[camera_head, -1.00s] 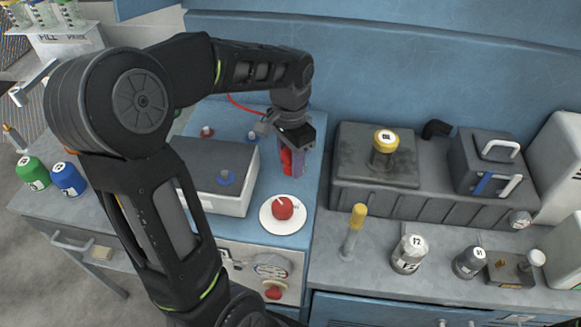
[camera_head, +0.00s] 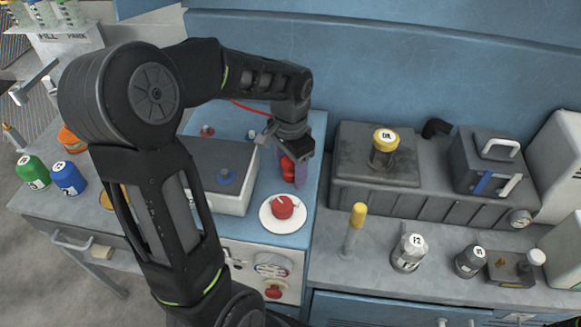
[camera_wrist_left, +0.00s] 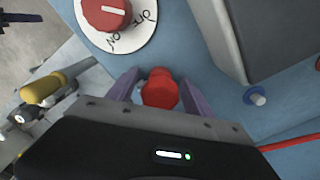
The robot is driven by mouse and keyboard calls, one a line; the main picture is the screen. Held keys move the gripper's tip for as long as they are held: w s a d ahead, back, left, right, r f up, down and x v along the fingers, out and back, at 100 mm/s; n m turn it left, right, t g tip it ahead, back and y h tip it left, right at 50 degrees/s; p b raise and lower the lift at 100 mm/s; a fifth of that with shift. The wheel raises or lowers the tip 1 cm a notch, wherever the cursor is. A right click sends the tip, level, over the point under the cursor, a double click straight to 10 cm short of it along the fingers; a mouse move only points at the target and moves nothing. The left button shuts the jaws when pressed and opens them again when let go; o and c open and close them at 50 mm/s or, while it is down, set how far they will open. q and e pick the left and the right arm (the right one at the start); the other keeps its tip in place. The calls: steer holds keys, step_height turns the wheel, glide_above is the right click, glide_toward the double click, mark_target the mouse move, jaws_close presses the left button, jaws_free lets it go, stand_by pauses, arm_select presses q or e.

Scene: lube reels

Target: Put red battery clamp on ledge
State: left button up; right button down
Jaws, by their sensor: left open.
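The red battery clamp (camera_head: 288,170) is on the blue ledge (camera_head: 313,150), to the right of the grey battery box, with its red cable (camera_head: 247,108) running off behind my arm. It also shows in the left wrist view (camera_wrist_left: 160,90). My left gripper (camera_head: 295,172) points down over the ledge. Its two purple-grey fingers stand on either side of the clamp, open, with small gaps visible in the wrist view. Whether the clamp touches the ledge is hidden. My right gripper is not in view.
The battery (camera_head: 222,170) with a blue terminal stands close left of the gripper. A red rotary switch (camera_head: 283,207) on a white dial lies just in front. A dark tank (camera_head: 350,190) stands to the right. Bottles and a yellow-topped tool (camera_head: 355,225) occupy the right bench.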

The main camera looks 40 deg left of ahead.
arm_select(q)
steer(key=shift+r, duration=0.1)
steer(key=shift+r, duration=0.2)
step_height(320, 180, up, 12)
steer(key=shift+f, duration=0.1)
stand_by(1.0)
